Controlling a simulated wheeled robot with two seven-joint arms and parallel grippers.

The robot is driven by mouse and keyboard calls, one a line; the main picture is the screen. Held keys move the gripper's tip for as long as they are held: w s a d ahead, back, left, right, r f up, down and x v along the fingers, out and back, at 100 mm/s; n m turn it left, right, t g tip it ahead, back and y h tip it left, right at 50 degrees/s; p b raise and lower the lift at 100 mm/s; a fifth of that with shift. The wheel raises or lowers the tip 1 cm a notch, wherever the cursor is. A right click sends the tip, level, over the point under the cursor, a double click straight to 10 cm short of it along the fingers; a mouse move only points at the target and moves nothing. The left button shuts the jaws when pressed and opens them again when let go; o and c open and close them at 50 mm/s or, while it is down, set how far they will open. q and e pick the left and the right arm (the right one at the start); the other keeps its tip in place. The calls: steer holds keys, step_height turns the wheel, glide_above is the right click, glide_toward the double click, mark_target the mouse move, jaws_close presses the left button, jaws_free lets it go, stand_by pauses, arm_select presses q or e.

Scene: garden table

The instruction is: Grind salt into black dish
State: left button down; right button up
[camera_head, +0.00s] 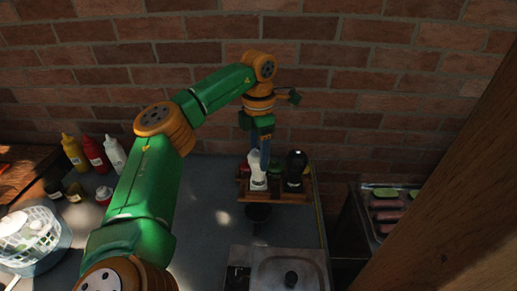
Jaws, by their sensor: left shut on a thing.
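My left gripper (264,153) reaches down from above at the wooden rack (283,198) near the back wall. It is shut on the white grinder (257,183), which stands upright at the rack's left part; the fingers cover some of it. I cannot tell whether the grinder is lifted off the rack. A black grinder (295,170) stands beside it on the right. A small black dish (258,212) sits on the grey counter just in front of the rack. My right gripper is not in view.
Yellow (73,152), red (95,155) and white (115,155) bottles stand at the left, with a white basket (35,240) in front. A metal lidded unit (290,270) is at the front. A brick wall (350,100) closes the back. The counter's middle (210,200) is clear.

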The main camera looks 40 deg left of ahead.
arm_select(q)
steer(key=shift+n, duration=0.8)
